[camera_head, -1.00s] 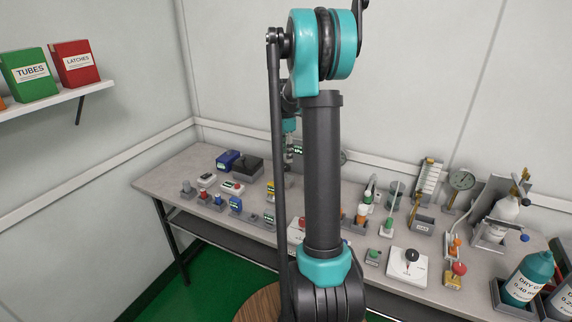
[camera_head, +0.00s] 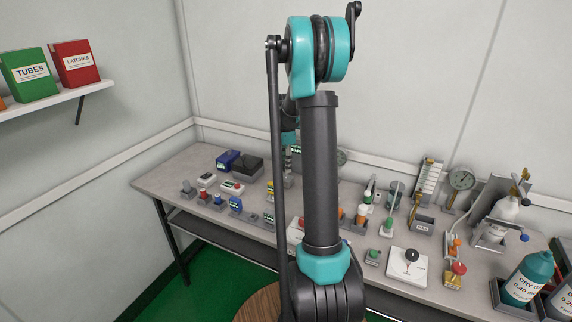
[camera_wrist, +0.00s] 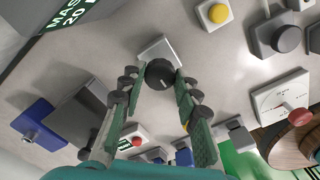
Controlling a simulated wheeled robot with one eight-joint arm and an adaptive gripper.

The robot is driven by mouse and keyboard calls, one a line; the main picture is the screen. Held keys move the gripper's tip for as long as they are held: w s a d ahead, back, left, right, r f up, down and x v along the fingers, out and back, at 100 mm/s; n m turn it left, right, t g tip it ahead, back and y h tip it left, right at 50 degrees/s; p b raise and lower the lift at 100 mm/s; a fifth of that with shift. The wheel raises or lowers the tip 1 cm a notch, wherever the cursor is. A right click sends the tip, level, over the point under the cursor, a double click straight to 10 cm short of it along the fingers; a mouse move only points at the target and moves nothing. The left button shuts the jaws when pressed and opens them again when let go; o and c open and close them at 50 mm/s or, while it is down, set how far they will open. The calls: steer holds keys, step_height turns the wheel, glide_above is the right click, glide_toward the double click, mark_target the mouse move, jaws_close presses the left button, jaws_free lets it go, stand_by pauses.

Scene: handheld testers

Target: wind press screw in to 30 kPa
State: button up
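In the wrist view a dark round knob (camera_wrist: 160,73) with a light mark sits at a pale grey block (camera_wrist: 152,50). My gripper (camera_wrist: 157,78) has its two fingers spread, one on each side of this knob. I cannot tell whether either fingertip touches it. No label shows whether this knob is the press screw. In the head view my gripper (camera_head: 289,164) is low over the back of the bench, partly hidden by my arm.
In the wrist view a dark box with a lettered display (camera_wrist: 72,14) is upper left, a yellow button (camera_wrist: 218,13) upper right and a blue box (camera_wrist: 40,118) lower left.

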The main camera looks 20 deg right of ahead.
steer(key=c, duration=0.4)
